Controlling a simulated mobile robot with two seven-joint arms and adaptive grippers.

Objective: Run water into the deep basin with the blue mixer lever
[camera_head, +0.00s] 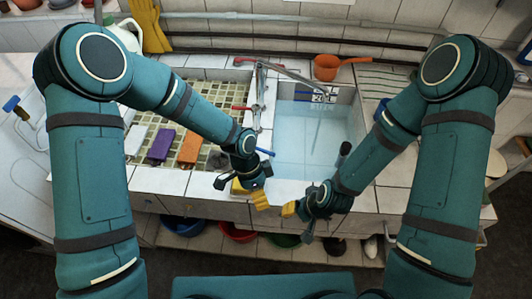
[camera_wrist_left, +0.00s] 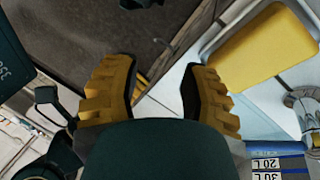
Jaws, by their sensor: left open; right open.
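The deep basin (camera_head: 343,96) is right of centre in the head view and holds pale blue water (camera_head: 300,150). The mixer (camera_head: 258,112) stands on the divider at its left, with its spout (camera_head: 300,75) reaching over the basin. The blue lever (camera_head: 265,152) points right, just above my left gripper (camera_head: 246,190). A faint pale streak shows under the spout; I cannot tell if it is running water. My left gripper is open and empty; its yellow fingers (camera_wrist_left: 160,90) are wide apart in the wrist view. My right gripper (camera_head: 278,206) is open at the basin's front edge.
A red lever (camera_head: 240,108) is on the mixer's left. An orange pan (camera_head: 328,68) sits behind. A yellow sponge (camera_wrist_left: 262,50) lies in a dish in the wrist view.

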